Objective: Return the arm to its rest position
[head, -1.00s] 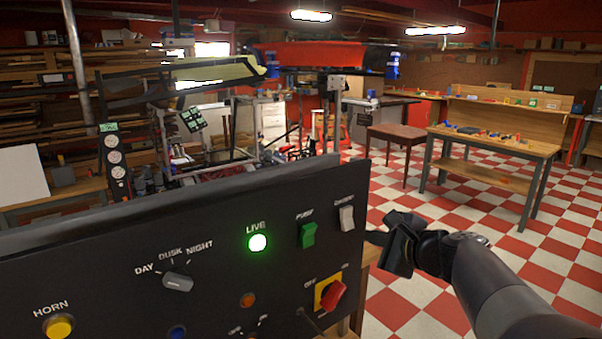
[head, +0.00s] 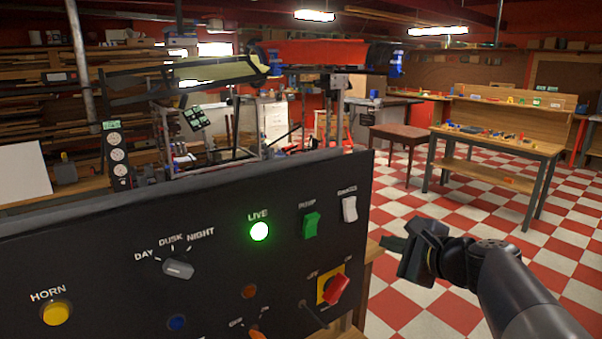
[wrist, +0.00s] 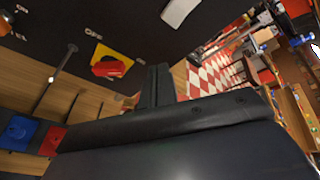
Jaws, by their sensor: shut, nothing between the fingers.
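My gripper (head: 394,243) is at the right of the head view, just off the right edge of the black control panel (head: 90,250). Its fingers are shut with nothing between them and point left towards the panel edge. In the wrist view the shut fingers (wrist: 157,88) show at the middle, apart from the panel face. My arm comes in from the lower right corner of the head view.
The panel carries a red rotary switch on a yellow plate (head: 333,290), a green switch (head: 311,225), a white switch (head: 349,209), a lit green lamp (head: 259,231) and a yellow horn button (head: 55,313). Open checkered floor (head: 440,205) lies right, before a wooden workbench (head: 490,145).

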